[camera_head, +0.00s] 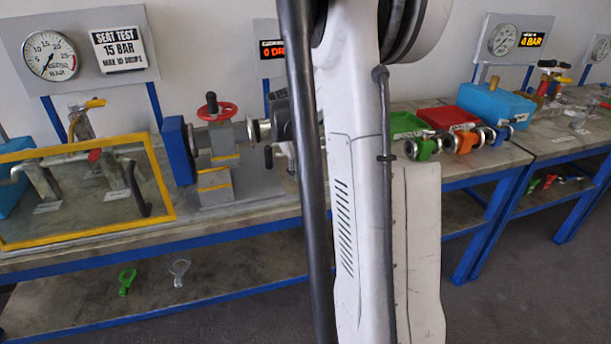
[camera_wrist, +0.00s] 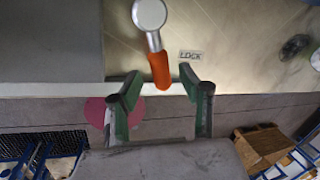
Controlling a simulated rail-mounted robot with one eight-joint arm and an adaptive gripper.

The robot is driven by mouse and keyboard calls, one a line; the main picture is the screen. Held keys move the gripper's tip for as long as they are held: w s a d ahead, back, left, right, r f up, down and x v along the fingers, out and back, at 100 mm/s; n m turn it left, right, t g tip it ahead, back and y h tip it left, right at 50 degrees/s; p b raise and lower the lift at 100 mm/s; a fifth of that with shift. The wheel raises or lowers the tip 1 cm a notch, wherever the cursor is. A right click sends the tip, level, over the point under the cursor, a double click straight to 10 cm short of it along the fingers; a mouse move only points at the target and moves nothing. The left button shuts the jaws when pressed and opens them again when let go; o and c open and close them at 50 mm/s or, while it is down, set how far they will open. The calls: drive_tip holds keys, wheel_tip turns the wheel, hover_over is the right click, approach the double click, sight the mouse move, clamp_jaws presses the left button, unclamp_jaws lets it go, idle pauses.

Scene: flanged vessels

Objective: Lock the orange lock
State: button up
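In the wrist view, an orange handle (camera_wrist: 159,69) with a round silver head (camera_wrist: 149,14) lies on the bench beside a small label reading LOCK (camera_wrist: 191,55). I take it for the orange lock. My gripper (camera_wrist: 160,82) is open, its two green-padded fingers on either side of the handle's near end, with a gap on both sides. I cannot tell how far above the handle they are. In the head view, my arm covers the middle and hides this spot; my gripper cannot be made out there.
A grey valve body with a red handwheel (camera_head: 217,111) and blue flange (camera_head: 178,150) stands on the bench. A yellow-framed panel (camera_head: 90,150) is at left. At right are green (camera_head: 408,124) and red (camera_head: 447,117) trays, a blue box (camera_head: 495,103) and coloured fittings (camera_head: 467,141).

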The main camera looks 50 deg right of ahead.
drive_tip(key=v, duration=1)
drive_tip(key=shift+r, duration=0.2)
drive_tip(key=s+a+r+n+t, duration=0.2)
drive_tip(key=a+n, duration=0.7)
drive_tip(key=a, duration=0.1)
drive_tip(key=s+a+r+n+t, duration=0.2)
drive_tip(key=a+r+n, duration=0.1)
drive_tip(key=a+n, duration=0.6)
drive_tip(key=s+a+f+n+t+y, duration=0.1)
drive_tip(key=s+a+f+n+t, duration=0.1)
drive_tip(key=s+a+n, duration=0.4)
drive_tip(key=s+a+f+n+t+y, duration=0.1)
drive_tip(key=s+a+n, duration=0.5)
drive_tip(key=a+n, duration=0.6)
drive_tip(key=shift+a+f+n+t+y, duration=0.25)
drive_tip(key=shift+f+n+t+y, duration=0.25)
drive_tip(key=shift+n, duration=0.7)
